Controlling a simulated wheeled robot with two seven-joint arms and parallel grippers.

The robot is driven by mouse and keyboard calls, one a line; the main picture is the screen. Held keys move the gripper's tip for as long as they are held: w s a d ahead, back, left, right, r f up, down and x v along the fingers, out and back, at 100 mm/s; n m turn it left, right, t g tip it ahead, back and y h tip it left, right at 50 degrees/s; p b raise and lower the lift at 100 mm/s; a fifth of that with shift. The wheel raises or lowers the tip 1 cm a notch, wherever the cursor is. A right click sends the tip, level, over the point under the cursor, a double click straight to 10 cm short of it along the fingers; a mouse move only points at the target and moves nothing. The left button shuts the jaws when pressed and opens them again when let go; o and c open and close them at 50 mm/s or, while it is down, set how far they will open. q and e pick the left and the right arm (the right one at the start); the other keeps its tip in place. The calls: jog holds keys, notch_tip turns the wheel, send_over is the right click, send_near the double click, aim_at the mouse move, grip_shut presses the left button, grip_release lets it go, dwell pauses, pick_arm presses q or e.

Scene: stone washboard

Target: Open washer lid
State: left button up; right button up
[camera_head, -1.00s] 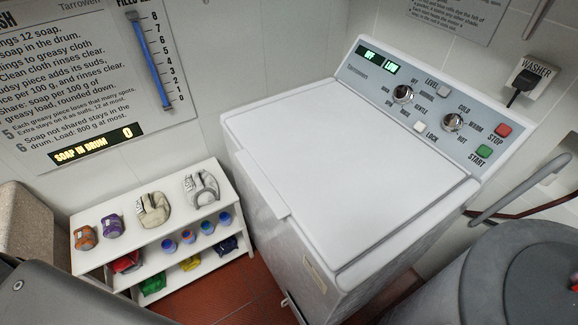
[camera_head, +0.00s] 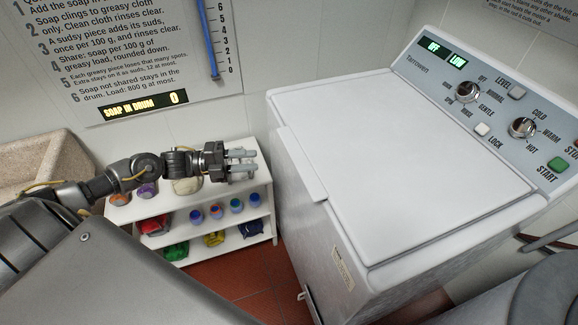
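The white top-loading washer (camera_head: 335,235) stands at the right, its flat white lid (camera_head: 400,150) shut. A lip (camera_head: 308,175) runs along the lid's left edge. The control panel (camera_head: 480,105) at the back shows OFF and LOW, with knobs and a green START button (camera_head: 558,164). My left gripper (camera_head: 250,164) is in front of the shelf, pointing right towards the washer's left side. Its two fingers are apart with nothing between them. It is left of the lid and not touching it. My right gripper is not in view.
A white shelf (camera_head: 262,192) holds cloth items, several small blue cups and coloured bundles. A stone basin (camera_head: 45,165) is at the left. A wall sign's display (camera_head: 145,107) reads SOAP IN DRUM 0. A grey rounded object (camera_head: 535,285) is at lower right.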

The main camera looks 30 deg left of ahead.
pick_arm(q)
jog(key=w+d+r+m+g+h+p, duration=0.1)
jog(key=w+d+r+m+p, duration=0.1)
jog(key=d, duration=0.9)
jog(key=shift+w+d+r+m+g+p, duration=0.2)
jog(key=shift+w+r+m+g+p, duration=0.15)
jog(key=shift+r, duration=0.2)
jog(key=shift+c, duration=0.2)
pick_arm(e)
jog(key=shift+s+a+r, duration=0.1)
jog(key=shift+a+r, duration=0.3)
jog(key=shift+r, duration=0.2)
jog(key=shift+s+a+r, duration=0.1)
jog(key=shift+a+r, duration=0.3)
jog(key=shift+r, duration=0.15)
pick_arm(q)
grip_shut()
